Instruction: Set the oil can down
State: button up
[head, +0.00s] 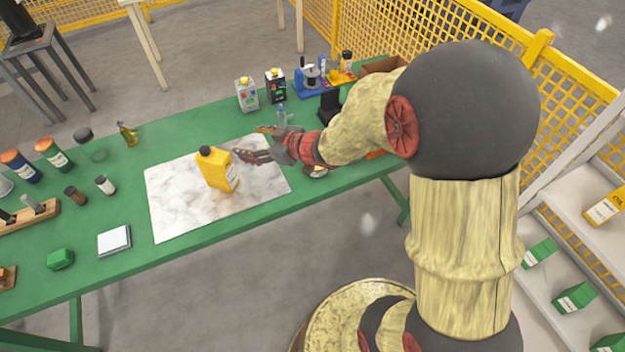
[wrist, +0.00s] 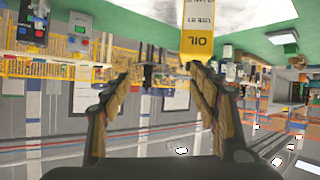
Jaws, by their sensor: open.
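The yellow oil can (head: 215,172) with a dark cap stands upright on the white marbled mat (head: 174,214) on the green table. My gripper (head: 249,143) is open and empty, just to the right of the can and apart from it. In the wrist view, which is upside down, both fingers (wrist: 157,76) are spread with nothing between them. The can, with its "OIL" label, shows at the top of that view (wrist: 200,42), beyond the right finger.
A white square pad (head: 114,240), a green block (head: 60,259) and several jars stand left of the mat. Yellow mesh fencing (head: 462,97) and shelves are at the right. The mat around the can is clear.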

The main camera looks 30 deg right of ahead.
jog(key=s+d+r+m+h, duration=0.5)
jog(key=s+d+r+h, duration=0.25)
jog(key=d+r, duration=0.4)
jog(key=s+a+r+m+g, duration=0.1)
jog(key=s+a+g, duration=0.1)
jog(key=s, duration=0.9)
jog(key=s+a+r+m+g+y, duration=0.1)
jog(key=s+a+g, duration=0.2)
jog(key=s, duration=0.8)
jog(key=shift+s+a+m, duration=0.2)
jog(key=shift+a+m, duration=0.1)
jog(key=shift+a, duration=0.3)
jog(key=shift+c, duration=0.8)
